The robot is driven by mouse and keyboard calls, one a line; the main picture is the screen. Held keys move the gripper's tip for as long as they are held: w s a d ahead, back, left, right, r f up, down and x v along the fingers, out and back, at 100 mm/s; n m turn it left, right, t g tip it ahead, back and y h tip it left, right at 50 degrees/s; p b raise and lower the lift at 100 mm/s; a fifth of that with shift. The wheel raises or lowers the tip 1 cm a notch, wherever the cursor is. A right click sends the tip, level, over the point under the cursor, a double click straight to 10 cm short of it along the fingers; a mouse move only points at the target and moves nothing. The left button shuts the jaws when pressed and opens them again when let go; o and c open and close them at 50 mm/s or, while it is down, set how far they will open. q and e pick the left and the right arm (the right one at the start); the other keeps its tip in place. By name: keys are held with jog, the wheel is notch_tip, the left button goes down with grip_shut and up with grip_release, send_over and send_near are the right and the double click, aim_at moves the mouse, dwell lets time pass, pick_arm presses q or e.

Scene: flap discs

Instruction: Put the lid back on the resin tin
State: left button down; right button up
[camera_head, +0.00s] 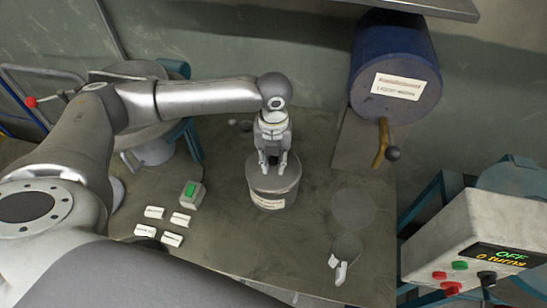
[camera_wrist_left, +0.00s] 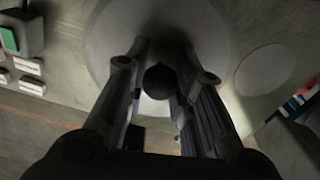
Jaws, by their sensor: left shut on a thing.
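The resin tin (camera_head: 268,200) stands upright on the bench, a grey round tin with a pale label on its front. The grey lid (camera_head: 286,181) is at the tin's top; whether it is seated or just above the rim I cannot tell. My left gripper (camera_head: 272,165) points down over the middle of the lid. In the left wrist view its fingers (camera_wrist_left: 158,85) are shut on the lid's dark round knob (camera_wrist_left: 158,82), with the lid's pale disc (camera_wrist_left: 108,50) beneath. The tin's inside is hidden. My right gripper is not in view.
A flat round disc or mark (camera_head: 353,208) lies right of the tin, with a small white-handled item (camera_head: 341,270) below it. White labelled blocks (camera_head: 172,239) and a green-buttoned box (camera_head: 192,194) lie left. A blue drum (camera_head: 395,60) with a brass tap (camera_head: 381,143) overhangs behind right.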

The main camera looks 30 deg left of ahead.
pick_arm(q)
jog(key=shift+f+p, duration=0.15)
jog(key=shift+p, duration=0.3)
dwell(0.8)
jog(key=shift+p, duration=0.5)
dwell(0.4)
dwell(0.4)
jog(key=c, duration=0.7)
grip_release()
notch_tip(320, 180, up, 5)
jog(key=p, duration=0.5)
jog(key=shift+p, duration=0.3)
jog(key=shift+r+p, duration=0.8)
jog(key=shift+r, duration=0.25)
